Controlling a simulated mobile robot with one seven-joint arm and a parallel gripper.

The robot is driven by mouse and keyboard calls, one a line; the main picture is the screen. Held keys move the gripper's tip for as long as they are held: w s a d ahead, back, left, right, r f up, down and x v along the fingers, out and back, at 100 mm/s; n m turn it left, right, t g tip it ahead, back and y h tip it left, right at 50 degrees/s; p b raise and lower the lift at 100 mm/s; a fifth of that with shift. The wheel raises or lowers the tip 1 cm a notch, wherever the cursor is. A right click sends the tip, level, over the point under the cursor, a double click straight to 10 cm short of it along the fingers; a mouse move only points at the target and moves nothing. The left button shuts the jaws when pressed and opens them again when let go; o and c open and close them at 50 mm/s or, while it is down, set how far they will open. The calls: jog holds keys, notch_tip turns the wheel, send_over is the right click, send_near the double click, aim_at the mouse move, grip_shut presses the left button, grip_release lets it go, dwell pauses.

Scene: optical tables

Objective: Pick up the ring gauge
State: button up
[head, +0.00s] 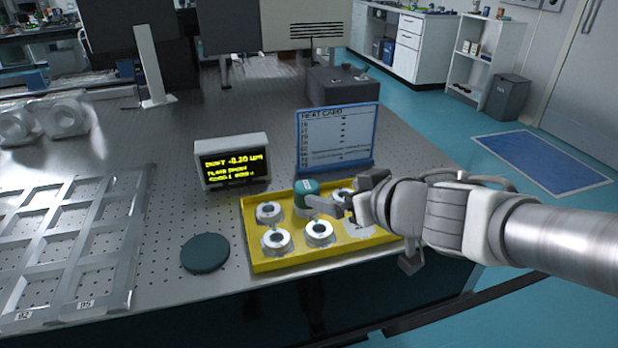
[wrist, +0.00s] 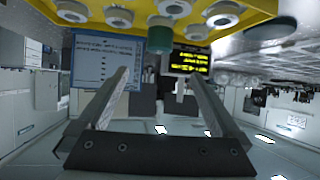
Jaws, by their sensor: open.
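Several silver ring gauges sit in a yellow tray (head: 262,265) on the optical table. Clear ones are at the back left (head: 268,212), front left (head: 277,241) and front middle (head: 319,233). A dark green cylinder (head: 305,188) stands in the back middle place; it also shows in the wrist view (wrist: 160,38). My gripper (head: 325,203) is over the tray, close to the green cylinder, and partly hides the rings at the right. In the wrist view my gripper (wrist: 158,73) has its two fingers apart with nothing between them. I cannot tell if a finger touches the cylinder.
A display box (head: 232,161) and a blue-framed card (head: 337,138) stand behind the tray. A dark round disc (head: 205,253) lies left of it. A metal rack (head: 60,240) lies farther left. Bare perforated table shows between the rack and display.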

aim_at(306, 184)
jog(key=shift+p+x, duration=1.35)
jog(key=shift+x, duration=0.9)
jog(key=p+x, duration=0.4)
jog(key=p, duration=0.1)
jog(key=shift+w, duration=0.3)
jog(key=shift+b+x, duration=0.45)
jog(key=shift+x, duration=0.65)
jog(key=shift+b+x, duration=0.8)
jog(key=shift+x, duration=2.1)
jog(key=shift+c, duration=0.2)
jog(key=c, duration=1.4)
grip_shut()
